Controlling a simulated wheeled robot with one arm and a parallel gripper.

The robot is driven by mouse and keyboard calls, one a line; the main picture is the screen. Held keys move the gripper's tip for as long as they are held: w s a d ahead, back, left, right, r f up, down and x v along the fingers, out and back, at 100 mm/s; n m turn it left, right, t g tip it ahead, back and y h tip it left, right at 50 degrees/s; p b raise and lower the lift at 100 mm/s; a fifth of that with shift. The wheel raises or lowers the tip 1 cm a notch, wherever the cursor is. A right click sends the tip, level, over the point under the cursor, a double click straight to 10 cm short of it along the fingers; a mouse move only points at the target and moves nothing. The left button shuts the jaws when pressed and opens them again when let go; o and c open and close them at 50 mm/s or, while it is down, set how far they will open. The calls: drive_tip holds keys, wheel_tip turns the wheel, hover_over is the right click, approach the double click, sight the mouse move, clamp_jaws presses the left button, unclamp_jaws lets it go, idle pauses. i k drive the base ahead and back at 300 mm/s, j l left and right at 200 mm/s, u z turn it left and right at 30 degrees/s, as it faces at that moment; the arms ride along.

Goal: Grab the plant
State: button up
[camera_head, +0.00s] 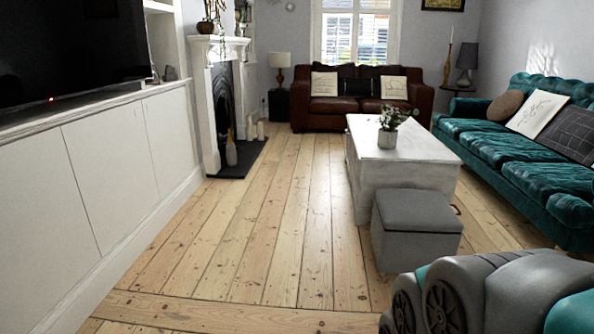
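A small leafy green plant (391,118) in a light grey pot stands upright on the white coffee table (410,153), towards the table's middle. Another trailing plant (210,14) is on the white mantelpiece at the upper left, partly cut off by the top edge. My gripper is not in view.
A grey storage cube (417,222) stands at the table's near end. A teal sofa (515,150) is on the right, a brown sofa (420,96) at the back. A bulky grey object (500,292) fills the lower right. White cabinets (110,165) line the left. Floorboards (280,220) between are clear.

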sight(387, 137)
drive_tip(key=i, duration=1.05)
drive_tip(key=i+z, duration=0.1)
drive_tip(key=i, duration=0.9)
drive_tip(key=i+j, duration=0.15)
drive_tip(key=i, duration=0.9)
drive_tip(key=i+j, duration=0.15)
drive_tip(key=i, duration=0.85)
drive_tip(key=i+z, duration=0.3)
